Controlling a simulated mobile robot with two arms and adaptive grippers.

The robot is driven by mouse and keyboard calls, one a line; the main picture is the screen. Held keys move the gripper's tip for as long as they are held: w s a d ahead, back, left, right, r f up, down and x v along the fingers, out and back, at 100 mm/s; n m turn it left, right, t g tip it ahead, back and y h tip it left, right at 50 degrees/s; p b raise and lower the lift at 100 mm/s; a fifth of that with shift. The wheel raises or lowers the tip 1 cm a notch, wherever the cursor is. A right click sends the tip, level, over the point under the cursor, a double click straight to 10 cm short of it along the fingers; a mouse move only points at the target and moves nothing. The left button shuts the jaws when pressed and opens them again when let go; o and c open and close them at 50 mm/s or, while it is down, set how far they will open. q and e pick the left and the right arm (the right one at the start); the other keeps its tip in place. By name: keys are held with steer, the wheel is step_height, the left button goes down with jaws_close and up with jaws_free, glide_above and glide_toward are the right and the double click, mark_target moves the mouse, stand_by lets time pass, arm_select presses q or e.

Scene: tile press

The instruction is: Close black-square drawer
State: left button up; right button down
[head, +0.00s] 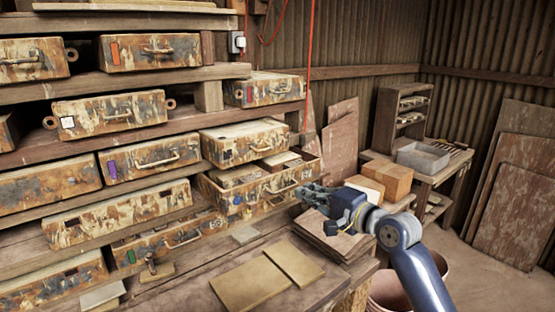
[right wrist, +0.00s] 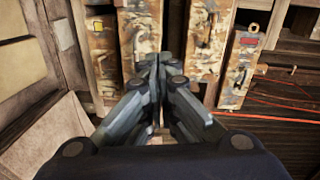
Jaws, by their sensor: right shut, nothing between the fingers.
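The drawer with the black square label (head: 243,146) is a rusty, paint-worn box with a metal handle on its front. In the head view it sits in the middle of the rack, and its pale top shows, so it seems to stick out somewhat. Right below it, a drawer with a blue mark (head: 262,195) is pulled out, with blocks or tiles inside. My right gripper (head: 303,193) is shut and empty, just right of that open drawer's front. In the right wrist view its closed fingers (right wrist: 157,65) point toward worn drawer fronts. I cannot tell which drawer is nearest them there.
Other labelled drawers fill the rack, such as one with a purple mark (head: 152,158). Flat boards (head: 252,283) lie on the bench in front. Cardboard boxes (head: 388,178) and a grey tray (head: 423,157) stand to the right. Red cords (head: 311,60) hang near the rack's right end.

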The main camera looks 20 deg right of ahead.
steer(key=w+a+r+p, duration=0.1)
steer(key=w+r+p, duration=0.1)
steer(key=w, duration=0.5)
steer(key=w+a+r+m+t+p, duration=0.1)
steer(key=w+a+p, duration=0.1)
steer(key=w, duration=0.4)
steer(key=shift+w+a+r+p, duration=0.25)
steer(key=shift+w+r+p, duration=0.1)
steer(key=shift+w+r, duration=0.05)
